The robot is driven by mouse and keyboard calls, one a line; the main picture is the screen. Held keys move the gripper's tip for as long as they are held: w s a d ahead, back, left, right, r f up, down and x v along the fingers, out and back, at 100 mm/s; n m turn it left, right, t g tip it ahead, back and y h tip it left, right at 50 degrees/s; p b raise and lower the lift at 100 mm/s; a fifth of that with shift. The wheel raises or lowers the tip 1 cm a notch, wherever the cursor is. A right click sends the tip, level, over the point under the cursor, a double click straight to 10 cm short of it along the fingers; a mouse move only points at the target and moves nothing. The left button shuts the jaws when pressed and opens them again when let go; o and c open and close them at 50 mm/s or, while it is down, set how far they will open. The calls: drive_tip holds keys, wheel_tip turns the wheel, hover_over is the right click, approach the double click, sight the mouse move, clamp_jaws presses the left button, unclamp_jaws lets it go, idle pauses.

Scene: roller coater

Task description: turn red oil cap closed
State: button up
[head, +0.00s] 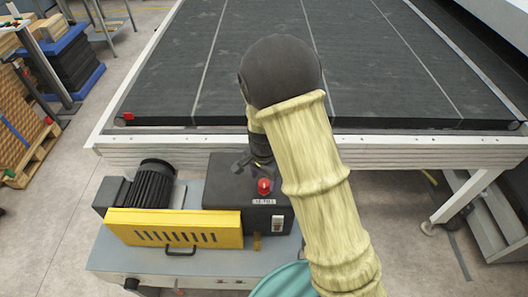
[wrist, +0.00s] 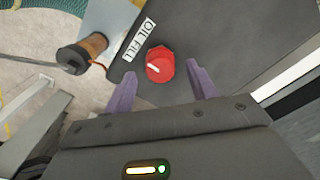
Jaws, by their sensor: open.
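The red oil cap (head: 264,187) sits on top of the dark gearbox housing (head: 228,168), just behind a white label. In the wrist view the red oil cap (wrist: 160,65) has a white line on it and lies beside the "OIL FILL" label (wrist: 139,39). My gripper (wrist: 155,78) is open, with its two purple fingers apart. The cap appears between and slightly beyond the fingertips, and I see no clear contact. In the head view my arm covers part of the area behind the cap, and the fingers are hard to make out.
A yellow guard (head: 172,228) and a black motor (head: 150,185) stand left of the gearbox on a grey base. A white frame rail (head: 200,145) with a dark conveyor bed runs behind. In the wrist view an amber cylinder (wrist: 92,45) is at the upper left.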

sight(264, 183)
wheel_tip(264, 183, up, 14)
drive_tip(key=shift+r+b, duration=0.15)
drive_tip(key=shift+b, duration=0.3)
drive_tip(key=s+d+f+n+t, duration=0.2)
drive_tip(key=s+d+n, duration=0.6)
drive_tip(key=s+d, duration=0.4)
drive_tip(key=shift+d+f+t, duration=0.3)
drive_tip(key=shift+d, duration=0.55)
idle(0.7)
